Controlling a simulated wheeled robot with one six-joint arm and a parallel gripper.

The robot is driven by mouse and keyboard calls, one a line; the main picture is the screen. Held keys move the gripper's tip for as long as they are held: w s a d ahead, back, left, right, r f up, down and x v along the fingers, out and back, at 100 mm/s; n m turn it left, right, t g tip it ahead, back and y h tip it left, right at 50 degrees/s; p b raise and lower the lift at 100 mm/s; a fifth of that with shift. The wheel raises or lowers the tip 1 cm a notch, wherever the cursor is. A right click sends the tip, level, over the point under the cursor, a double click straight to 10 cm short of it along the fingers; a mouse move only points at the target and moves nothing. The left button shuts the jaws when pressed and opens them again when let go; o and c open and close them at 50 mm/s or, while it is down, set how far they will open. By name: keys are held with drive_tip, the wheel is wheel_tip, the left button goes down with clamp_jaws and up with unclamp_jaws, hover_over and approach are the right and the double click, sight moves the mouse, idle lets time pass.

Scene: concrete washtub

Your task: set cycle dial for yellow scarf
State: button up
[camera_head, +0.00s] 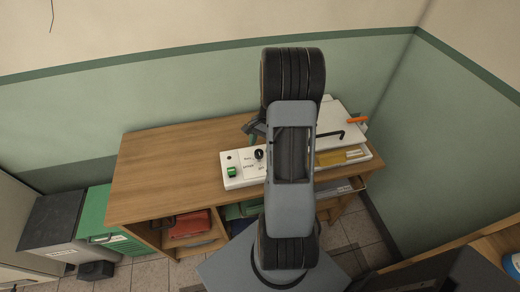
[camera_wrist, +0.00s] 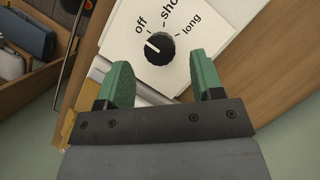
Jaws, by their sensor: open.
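The cycle dial (camera_wrist: 159,48) is a round black knob on a white panel (camera_wrist: 115,45). Its white mark points up and left, towards the word "off". A partly cut-off word starting "sho" and the word "long" follow to the right. My gripper (camera_wrist: 164,72) is open and empty, its green fingers apart just below the dial, one to each side. The dial also shows in the head view (camera_head: 259,154), where my arm hides most of the gripper. A yellow flat thing (camera_head: 339,158) lies right of my arm; I cannot tell if it is the scarf.
The white panel also carries a green button (camera_head: 232,172). It sits on a wooden bench (camera_head: 150,165) with red cloth (camera_head: 192,223) on a shelf below. An orange handle (camera_head: 357,120) stands out at the right. A green box (camera_head: 95,220) stands left of the bench.

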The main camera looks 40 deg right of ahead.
sight(260, 152)
drive_tip(key=shift+x, duration=1.6)
drive_tip(key=c, duration=0.9)
drive_tip(key=shift+m, duration=0.3)
drive_tip(key=m, duration=0.2)
drive_tip(key=m+t, duration=0.2)
drive_tip(key=m, duration=0.1)
drive_tip(key=shift+s+m, duration=0.25)
drive_tip(key=shift+m, duration=0.05)
drive_tip(key=m+t, duration=0.1)
drive_tip(key=m, duration=0.1)
drive_tip(key=m+t+h, duration=0.1)
drive_tip(key=m, duration=0.2)
drive_tip(key=shift+m, duration=0.4)
